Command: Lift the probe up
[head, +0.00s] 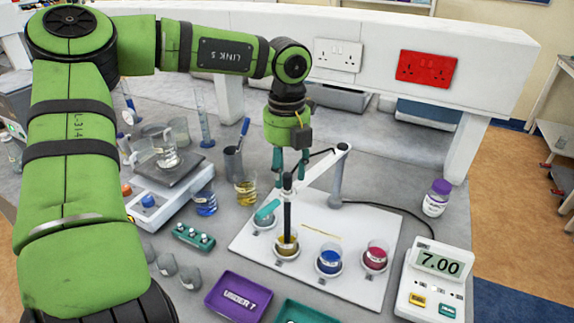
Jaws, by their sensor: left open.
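The dark probe (287,212) stands upright with its lower end in a beaker of yellow liquid (287,245) on the white board. My left gripper (290,168) points down at the probe's upper end. Its teal fingers are apart, one on each side of the probe's top as seen here; I cannot tell whether they touch it. A meter (437,280) reading 7.00 stands at the right. My right gripper is not in view.
On the white board (355,285) are blue (330,259) and red (375,256) beakers. A balance (165,190) and glassware are left. A purple tray (238,297) lies in front. A purple-capped bottle (437,198) and a cable are right.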

